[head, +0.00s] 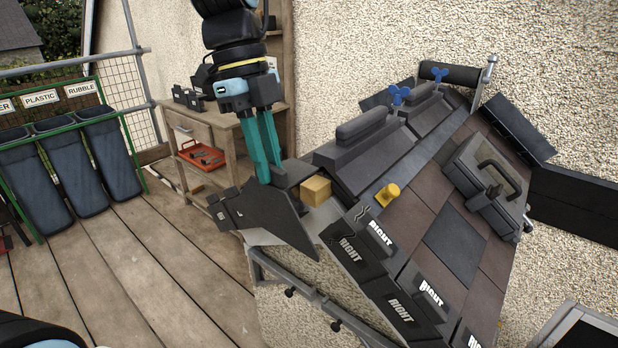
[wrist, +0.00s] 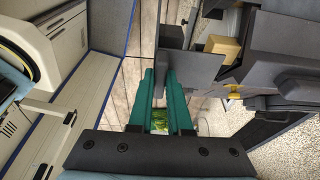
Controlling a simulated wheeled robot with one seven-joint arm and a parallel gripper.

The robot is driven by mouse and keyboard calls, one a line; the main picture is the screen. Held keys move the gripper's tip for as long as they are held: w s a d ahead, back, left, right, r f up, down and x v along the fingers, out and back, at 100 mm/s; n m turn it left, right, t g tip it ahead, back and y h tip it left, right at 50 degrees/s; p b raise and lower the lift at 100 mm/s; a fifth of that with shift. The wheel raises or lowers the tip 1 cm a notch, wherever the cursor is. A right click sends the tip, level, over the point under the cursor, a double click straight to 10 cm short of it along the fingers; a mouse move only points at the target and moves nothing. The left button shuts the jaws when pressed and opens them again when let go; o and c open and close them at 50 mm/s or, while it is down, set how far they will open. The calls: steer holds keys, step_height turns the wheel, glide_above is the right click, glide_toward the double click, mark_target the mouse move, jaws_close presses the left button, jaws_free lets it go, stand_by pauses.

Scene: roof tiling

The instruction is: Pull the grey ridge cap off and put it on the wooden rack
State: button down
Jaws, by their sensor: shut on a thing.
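The grey ridge cap (head: 268,215) is a dark, folded piece. It hangs tilted beside the roof's near left end, apart from the other caps. My gripper (head: 268,180) has its teal fingers shut on the cap's upright grip. In the wrist view, the fingertips (wrist: 161,78) pinch that grip, and the cap's flat grey side (wrist: 190,70) spreads beyond them. A wooden bench-like stand (head: 222,130) with shelves stands behind my gripper against the wall; it may be the wooden rack. My arm and the cap hide part of it.
Two ridge caps with raised handles (head: 362,125) sit on the roof, with blue wing screws (head: 400,94). A pale wood block (head: 315,190) and yellow peg (head: 387,194) are close right of the held cap. A grey case (head: 487,180) lies on the tiles. The plank floor (head: 130,260) is clear.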

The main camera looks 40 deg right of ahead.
steer(key=a+r+p, duration=0.2)
steer(key=a+r, duration=0.1)
steer(key=shift+s, duration=0.4)
stand_by(0.7)
